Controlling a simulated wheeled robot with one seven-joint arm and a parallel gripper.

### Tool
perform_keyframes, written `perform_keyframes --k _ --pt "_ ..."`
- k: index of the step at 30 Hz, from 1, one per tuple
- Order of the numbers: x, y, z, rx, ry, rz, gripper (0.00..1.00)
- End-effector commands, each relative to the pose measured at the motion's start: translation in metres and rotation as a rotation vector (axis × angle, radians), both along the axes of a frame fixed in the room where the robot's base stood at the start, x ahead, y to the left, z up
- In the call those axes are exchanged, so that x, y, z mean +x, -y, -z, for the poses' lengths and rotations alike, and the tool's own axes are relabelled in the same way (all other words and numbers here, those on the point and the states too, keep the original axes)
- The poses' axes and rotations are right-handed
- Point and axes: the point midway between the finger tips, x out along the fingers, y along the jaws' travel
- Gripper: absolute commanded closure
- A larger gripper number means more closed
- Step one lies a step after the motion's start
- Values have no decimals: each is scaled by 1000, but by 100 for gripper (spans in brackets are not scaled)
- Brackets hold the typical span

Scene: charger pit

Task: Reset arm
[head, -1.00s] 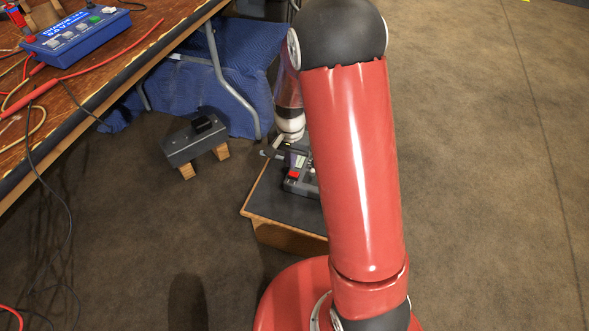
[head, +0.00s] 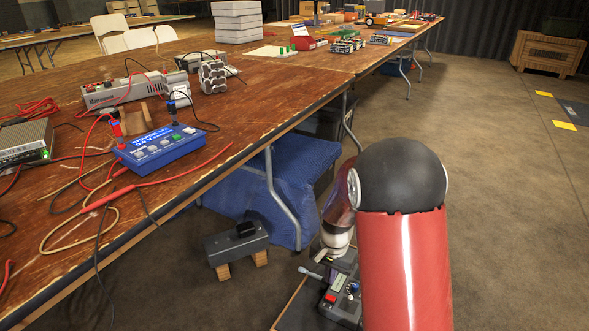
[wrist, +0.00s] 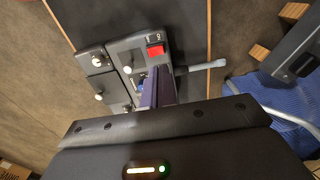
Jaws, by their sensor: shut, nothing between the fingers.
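My gripper (wrist: 156,88) shows in the wrist view as two close purple-grey fingers, shut and empty. They sit over a grey device with a red button (wrist: 155,50) and white knobs; whether they touch it I cannot tell. In the head view the device (head: 341,300) stands on a low dark-topped wooden stand at the lower middle, partly covered by my red arm. My gripper's fingers are hard to make out there. My arm reaches down in front of the stand.
A long wooden table (head: 60,215) with wires, a blue box (head: 165,146) and power units fills the left. A small grey bench-like block (head: 238,243) stands on the floor beside a blue cloth (head: 265,185) and a metal table leg. Open floor (head: 490,200) lies to the right.

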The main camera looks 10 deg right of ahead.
Motion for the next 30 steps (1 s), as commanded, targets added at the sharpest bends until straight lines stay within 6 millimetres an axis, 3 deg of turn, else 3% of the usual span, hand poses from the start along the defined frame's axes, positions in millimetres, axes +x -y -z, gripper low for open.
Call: perform_keyframes --k 4,8,12,18,24,30 --pt "-5 -1 -26 5 30 -30 100" --pt "-21 -1 -78 11 96 -103 100" --pt "-53 -2 -137 7 177 -207 100" --pt "-109 -2 -203 -26 291 -356 100" --pt "-169 -1 -244 -83 396 -495 100" --pt "-210 0 -258 -137 458 -587 100"
